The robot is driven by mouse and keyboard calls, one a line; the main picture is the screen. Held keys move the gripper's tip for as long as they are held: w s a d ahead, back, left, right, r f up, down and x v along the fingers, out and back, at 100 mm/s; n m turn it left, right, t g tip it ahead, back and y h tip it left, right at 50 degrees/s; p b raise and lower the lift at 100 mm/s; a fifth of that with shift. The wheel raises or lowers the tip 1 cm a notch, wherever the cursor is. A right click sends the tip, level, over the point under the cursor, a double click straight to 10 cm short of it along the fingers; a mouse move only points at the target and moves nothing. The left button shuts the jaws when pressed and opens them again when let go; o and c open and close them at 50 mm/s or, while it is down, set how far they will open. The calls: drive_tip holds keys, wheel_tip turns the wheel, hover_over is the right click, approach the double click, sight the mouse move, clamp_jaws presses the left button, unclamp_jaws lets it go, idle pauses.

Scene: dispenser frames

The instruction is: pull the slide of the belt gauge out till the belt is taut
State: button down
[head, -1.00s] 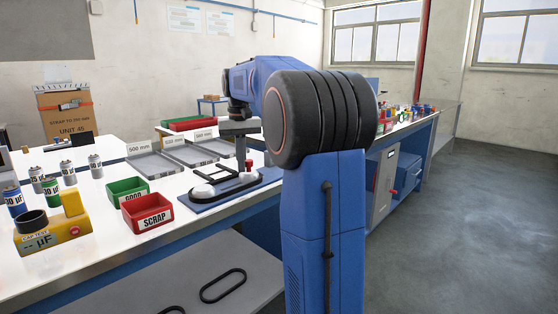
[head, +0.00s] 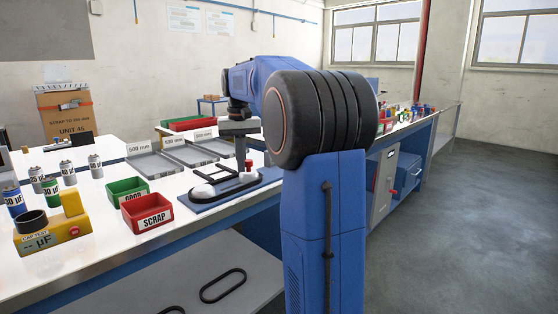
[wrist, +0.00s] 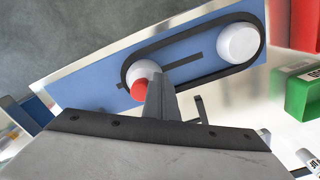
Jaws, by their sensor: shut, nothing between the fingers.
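The belt gauge is a blue board (wrist: 85,77) with two white round pulleys, one on the right (wrist: 238,43) and one on the left (wrist: 141,70). A black belt (wrist: 190,23) loops around both; its runs look nearly straight in the wrist view. A red knob (wrist: 138,89) sits by the left pulley. My gripper (wrist: 158,80) is shut and empty, its fingertips close beside the knob; I cannot tell whether they touch. In the head view the gauge board (head: 200,207) lies on the bench, with my gripper (head: 241,163) over its far right part.
A red SCRAP bin (head: 147,213) and a green GOOD bin (head: 127,189) stand left of the gauge. Grey trays (head: 153,166) with length labels lie behind it. Cans and a yellow capacitor tester (head: 52,236) are at the left. Spare belts (head: 222,285) lie on the lower shelf.

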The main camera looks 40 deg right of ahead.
sight(241, 177)
drive_tip(key=shift+a, duration=0.1)
wheel_tip(241, 177, up, 7)
idle(1.2)
idle(0.5)
drive_tip(key=s+a+f+n+t, duration=0.1)
drive_tip(key=s+a+f, duration=0.3)
drive_tip(key=s+a, duration=0.35)
drive_tip(key=s+a+f+n+t, duration=0.1)
drive_tip(key=s+a+f+n, duration=0.1)
drive_tip(key=s+a+f, duration=0.4)
drive_tip(key=s+a+f+n+t, duration=0.1)
drive_tip(key=s+a+f, duration=0.3)
drive_tip(key=s+f, duration=0.3)
drive_tip(key=s+a+f+n+t, duration=0.1)
drive_tip(key=s+a+f, duration=0.4)
drive_tip(key=s+f, duration=0.3)
drive_tip(key=shift+s+a+f+n+t, duration=0.15)
drive_tip(key=shift+s+a+n+t, duration=0.2)
drive_tip(key=shift+s, duration=0.65)
